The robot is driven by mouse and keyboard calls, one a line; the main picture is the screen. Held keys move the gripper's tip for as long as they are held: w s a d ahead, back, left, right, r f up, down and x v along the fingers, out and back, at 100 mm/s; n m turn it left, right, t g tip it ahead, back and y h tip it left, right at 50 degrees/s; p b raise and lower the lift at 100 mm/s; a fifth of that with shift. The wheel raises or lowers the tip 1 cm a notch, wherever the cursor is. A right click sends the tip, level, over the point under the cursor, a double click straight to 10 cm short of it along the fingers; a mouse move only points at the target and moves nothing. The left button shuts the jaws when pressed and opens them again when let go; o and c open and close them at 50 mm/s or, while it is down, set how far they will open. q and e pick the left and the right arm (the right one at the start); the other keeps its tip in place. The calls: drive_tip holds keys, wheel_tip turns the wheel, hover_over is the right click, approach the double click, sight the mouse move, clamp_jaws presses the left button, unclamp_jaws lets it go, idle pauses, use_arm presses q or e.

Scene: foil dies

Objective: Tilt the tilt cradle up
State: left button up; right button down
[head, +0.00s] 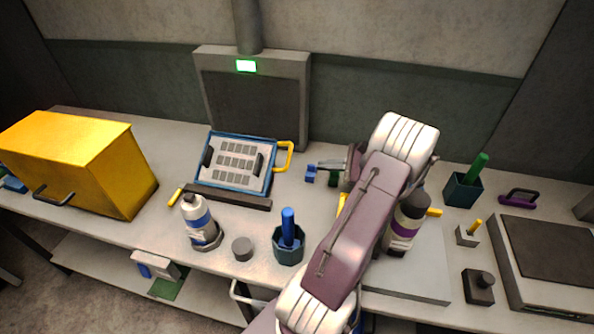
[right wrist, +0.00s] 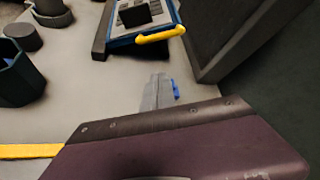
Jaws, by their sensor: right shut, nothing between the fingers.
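The tilt cradle (head: 224,185) is a blue-framed tray with a pale plate of grey squares and dark clamps, at the back left of centre on the bench. Its yellow handle (head: 289,157) sticks out on the right side and also shows in the right wrist view (right wrist: 160,35). I cannot tell its exact angle. My right gripper (head: 323,164) is shut and empty, right of the handle and apart from it. Its fingers also show in the right wrist view (right wrist: 157,92), below the handle. My left gripper is not in view.
A dark bar (head: 228,197) lies along the cradle's front. A grey hooded panel (head: 255,105) stands behind it. A small blue piece (head: 310,174) lies by my right fingertips. A bottle (head: 200,222), a dark cup (head: 288,248) and a yellow box (head: 85,165) stand around.

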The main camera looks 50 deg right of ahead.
drive_tip(key=x, duration=1)
drive_tip(key=shift+w+d+f, duration=0.1)
drive_tip(key=shift+w+f, duration=0.05)
drive_tip(key=shift+f, duration=0.3)
use_arm(q)
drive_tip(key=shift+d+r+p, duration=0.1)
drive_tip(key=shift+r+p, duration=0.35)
drive_tip(key=shift+p, duration=0.35)
use_arm(e)
drive_tip(key=a+r, duration=0.2)
drive_tip(key=r, duration=0.1)
drive_tip(key=shift+r, duration=0.3)
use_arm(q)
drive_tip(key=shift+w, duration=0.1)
